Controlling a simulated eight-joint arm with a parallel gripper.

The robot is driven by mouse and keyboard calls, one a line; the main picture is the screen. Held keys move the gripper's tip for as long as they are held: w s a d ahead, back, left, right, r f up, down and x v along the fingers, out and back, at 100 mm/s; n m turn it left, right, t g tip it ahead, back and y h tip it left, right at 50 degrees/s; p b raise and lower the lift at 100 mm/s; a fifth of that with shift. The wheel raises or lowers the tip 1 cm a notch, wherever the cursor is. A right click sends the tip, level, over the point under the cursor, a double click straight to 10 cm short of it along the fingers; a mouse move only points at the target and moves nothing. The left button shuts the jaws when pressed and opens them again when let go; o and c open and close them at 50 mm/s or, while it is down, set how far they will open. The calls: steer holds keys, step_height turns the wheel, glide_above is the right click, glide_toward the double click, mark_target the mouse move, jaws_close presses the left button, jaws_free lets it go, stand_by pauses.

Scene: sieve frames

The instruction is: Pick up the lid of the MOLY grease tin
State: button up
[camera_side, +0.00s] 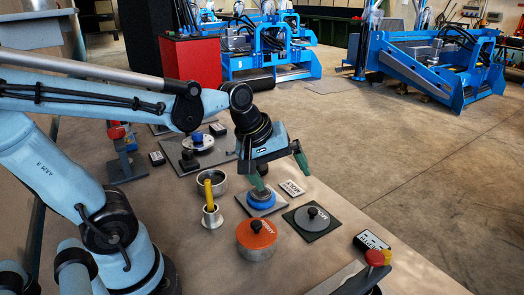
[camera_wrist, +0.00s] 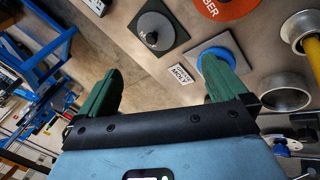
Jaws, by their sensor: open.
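A grey disc-shaped lid with a black knob (camera_side: 312,217) lies flat on a dark square mat (camera_side: 323,234); its lettering seems to start with M. It also shows in the wrist view (camera_wrist: 154,30), beyond the fingertips. A white card, seemingly lettered MOLY (camera_side: 291,188), lies between that mat and a blue round piece (camera_side: 262,201) on a grey plate. My gripper (camera_side: 282,180) is open and empty, its green fingers pointing down. One finger is over the blue piece in the side view and partly hides it in the wrist view (camera_wrist: 213,54).
An orange-lidded tin, apparently lettered AMBER, with a black knob (camera_side: 257,234) stands in front. A small cup with a yellow handle (camera_side: 211,212) and an open metal bowl (camera_side: 212,183) stand left. A red button (camera_side: 375,257) is near the right edge.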

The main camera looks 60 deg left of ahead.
steer(key=w+a+f+n+g+h, duration=0.2)
steer(key=w+n, duration=0.3)
steer(key=n, duration=1.1)
glide_above(311, 209)
steer(key=s+a, duration=0.2)
steer(key=f, duration=0.6)
steer(key=shift+w+d+f, duration=0.15)
steer(key=shift+w+f, duration=0.1)
steer(key=shift+f, duration=0.05)
steer(key=shift+s+x, duration=0.2)
steer(key=shift+x, duration=2.5)
steer(key=shift+c, duration=0.2)
steer(key=c, duration=0.6)
